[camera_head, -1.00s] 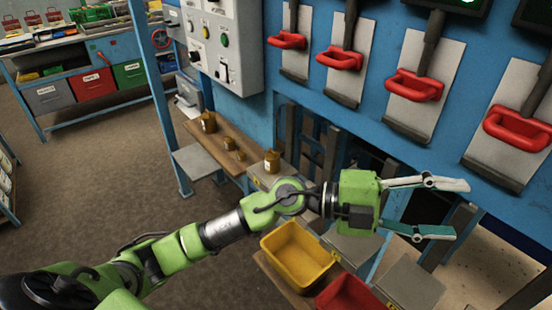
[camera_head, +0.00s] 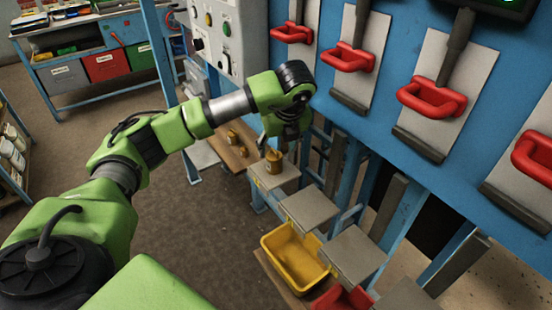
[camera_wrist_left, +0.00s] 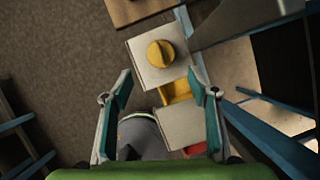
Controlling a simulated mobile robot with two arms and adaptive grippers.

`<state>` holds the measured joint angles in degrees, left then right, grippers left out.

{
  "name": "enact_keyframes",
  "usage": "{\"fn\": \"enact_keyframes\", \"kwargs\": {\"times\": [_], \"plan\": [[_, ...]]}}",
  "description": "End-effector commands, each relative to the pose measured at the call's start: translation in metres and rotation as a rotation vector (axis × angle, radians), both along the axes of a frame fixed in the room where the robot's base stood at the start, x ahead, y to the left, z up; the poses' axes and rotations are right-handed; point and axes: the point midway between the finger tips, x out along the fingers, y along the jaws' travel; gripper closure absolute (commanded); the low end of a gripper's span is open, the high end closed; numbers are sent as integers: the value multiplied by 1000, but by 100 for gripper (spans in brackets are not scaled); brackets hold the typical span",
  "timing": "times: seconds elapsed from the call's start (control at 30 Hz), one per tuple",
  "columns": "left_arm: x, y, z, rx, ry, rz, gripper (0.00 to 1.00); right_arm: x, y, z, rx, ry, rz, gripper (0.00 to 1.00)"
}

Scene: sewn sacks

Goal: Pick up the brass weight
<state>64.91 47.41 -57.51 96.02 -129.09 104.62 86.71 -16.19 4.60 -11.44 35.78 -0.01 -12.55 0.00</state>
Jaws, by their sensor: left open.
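The brass weight (camera_head: 274,167) stands upright on a grey square-topped stand (camera_head: 280,182) in the middle of the head view. In the left wrist view, the brass weight (camera_wrist_left: 160,53) shows from above as a round yellow top on a pale square plate (camera_wrist_left: 141,70). My left gripper (camera_wrist_left: 160,75) is open, with its fingers spread on either side of the view and the weight just beyond the tips, between their lines. Nothing is between the fingers. In the head view, my wrist partly hides the gripper just above the weight. My right gripper is not in view.
Smaller brass weights (camera_head: 233,137) sit on a wooden shelf (camera_head: 225,153) to the left. More grey stands (camera_head: 310,208), a yellow bin (camera_head: 293,258) and a red bin (camera_head: 343,300) lie to the right. A blue panel with red handles (camera_head: 432,98) stands behind.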

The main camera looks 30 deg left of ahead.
Motion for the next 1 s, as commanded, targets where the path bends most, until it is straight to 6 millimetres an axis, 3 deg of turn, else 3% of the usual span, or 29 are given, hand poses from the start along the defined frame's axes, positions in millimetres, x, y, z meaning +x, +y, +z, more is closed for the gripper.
{"fn": "enact_keyframes", "kwargs": {"times": [0.27,0.43,0.6,0.8,1.0], "plan": [[11,13,-41,-2,2,-2,46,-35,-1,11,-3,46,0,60],[14,17,-50,-2,1,-2,46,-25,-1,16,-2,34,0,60],[23,27,-69,-2,4,-2,46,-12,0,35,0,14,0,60],[29,33,-91,-2,1,-4,46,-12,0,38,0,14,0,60],[30,33,-93,-3,0,-5,46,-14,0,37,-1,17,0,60]]}}
